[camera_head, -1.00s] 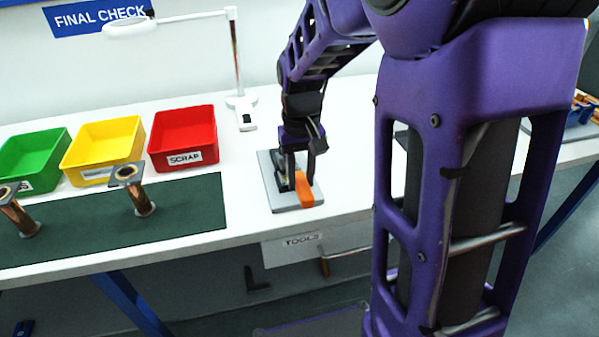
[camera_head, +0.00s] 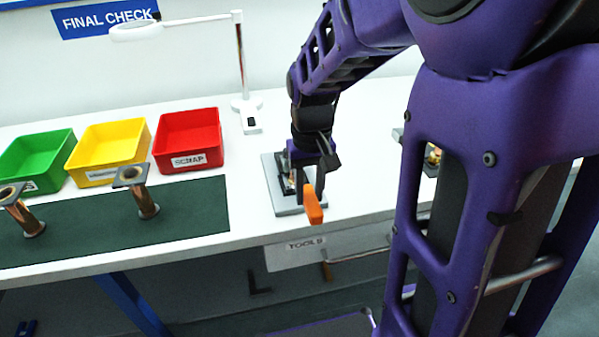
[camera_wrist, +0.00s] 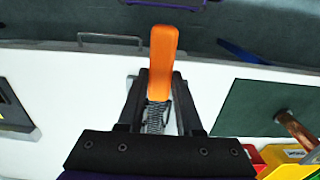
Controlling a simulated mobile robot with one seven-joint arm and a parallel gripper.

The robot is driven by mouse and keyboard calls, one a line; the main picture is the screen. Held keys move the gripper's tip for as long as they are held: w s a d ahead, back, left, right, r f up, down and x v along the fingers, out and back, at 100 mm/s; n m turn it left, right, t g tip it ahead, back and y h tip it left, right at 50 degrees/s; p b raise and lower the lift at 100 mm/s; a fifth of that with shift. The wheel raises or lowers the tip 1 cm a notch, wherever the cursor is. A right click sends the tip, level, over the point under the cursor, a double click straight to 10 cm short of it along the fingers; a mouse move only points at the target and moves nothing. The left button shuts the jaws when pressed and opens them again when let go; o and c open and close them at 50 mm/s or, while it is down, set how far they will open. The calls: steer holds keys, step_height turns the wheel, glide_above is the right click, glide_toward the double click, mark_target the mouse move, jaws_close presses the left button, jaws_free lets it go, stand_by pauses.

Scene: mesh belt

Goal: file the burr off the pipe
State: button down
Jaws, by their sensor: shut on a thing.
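My gripper (camera_head: 314,172) is shut on an orange-handled tool (camera_head: 313,205), seemingly the file. In the wrist view the orange handle (camera_wrist: 163,62) sticks out between the fingertips (camera_wrist: 158,88), with a dark, ridged part behind it. In the head view the tool is over the front of a grey plate (camera_head: 288,207) with a dark fixture. A small coppery piece shows at that fixture, partly hidden by my gripper; I cannot tell whether it is a pipe. Two copper pipes with square flanges, one at the middle (camera_head: 143,200) and one at the left (camera_head: 24,216), stand on the green mat (camera_head: 190,215). No burr can be made out.
Green (camera_head: 40,160), yellow (camera_head: 108,150) and red (camera_head: 188,142) bins stand behind the mat; the red one is labelled SCRAP. A white lamp (camera_head: 240,70) stands behind the plate. Coppery parts (camera_head: 433,156) lie at the right, partly hidden by my arm.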

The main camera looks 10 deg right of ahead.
steer(key=shift+w+p, duration=0.65)
steer(key=shift+w, duration=1.9)
steer(key=shift+s, duration=2.65)
steer(key=shift+w+p, duration=0.3)
steer(key=shift+w, duration=2.3)
steer(key=shift+s+f, duration=0.1)
steer(key=shift+s, duration=2.55)
steer(key=shift+r, duration=3.55)
steer(key=shift+w+d+f, duration=0.1)
